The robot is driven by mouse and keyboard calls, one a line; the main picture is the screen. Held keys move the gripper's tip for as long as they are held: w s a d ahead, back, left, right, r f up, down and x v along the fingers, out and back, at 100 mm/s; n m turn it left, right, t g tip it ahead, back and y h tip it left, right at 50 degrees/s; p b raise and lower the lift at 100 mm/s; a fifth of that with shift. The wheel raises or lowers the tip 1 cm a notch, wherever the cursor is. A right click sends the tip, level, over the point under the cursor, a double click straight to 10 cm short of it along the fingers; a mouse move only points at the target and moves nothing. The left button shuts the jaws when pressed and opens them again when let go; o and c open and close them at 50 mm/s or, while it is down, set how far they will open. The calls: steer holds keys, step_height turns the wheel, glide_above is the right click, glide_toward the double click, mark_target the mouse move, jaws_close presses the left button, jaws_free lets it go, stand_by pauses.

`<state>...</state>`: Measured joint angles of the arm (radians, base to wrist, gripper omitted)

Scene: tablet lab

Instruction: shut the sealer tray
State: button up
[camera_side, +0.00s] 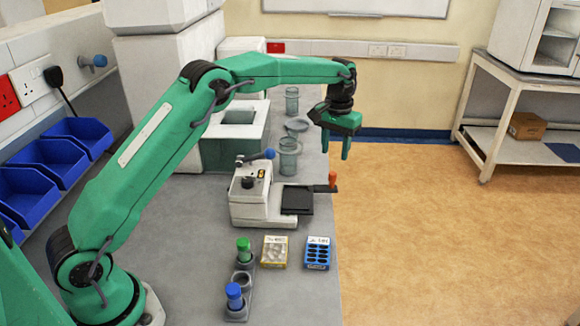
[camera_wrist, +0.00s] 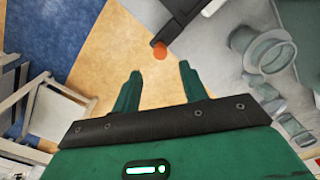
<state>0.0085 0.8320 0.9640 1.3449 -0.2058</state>
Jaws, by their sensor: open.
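The sealer (camera_side: 260,205) is a white machine with a blue-knobbed lever on the grey bench. Its dark tray (camera_side: 297,202) sticks out on the right, towards the bench edge. An orange handle (camera_side: 332,179) stands at the tray's outer end. My gripper (camera_side: 335,145) is open and empty, above the handle and apart from it, fingers pointing down. In the wrist view, the orange handle (camera_wrist: 160,52) shows just beyond the gap between my open fingertips (camera_wrist: 160,68). Part of the dark tray (camera_wrist: 185,22) shows beside it; most of the sealer is out of that view.
Glass jars (camera_side: 289,160) stand behind the sealer near the bench edge. A tube rack (camera_side: 241,290) with green- and blue-capped tubes, a yellow box (camera_side: 274,251) and a blue box (camera_side: 317,253) stand in front of it. The space right of the bench is clear above the floor.

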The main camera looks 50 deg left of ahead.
mark_target(333, 173)
steer(key=shift+f, duration=3.7)
steer(key=shift+c, duration=0.4)
jaws_close()
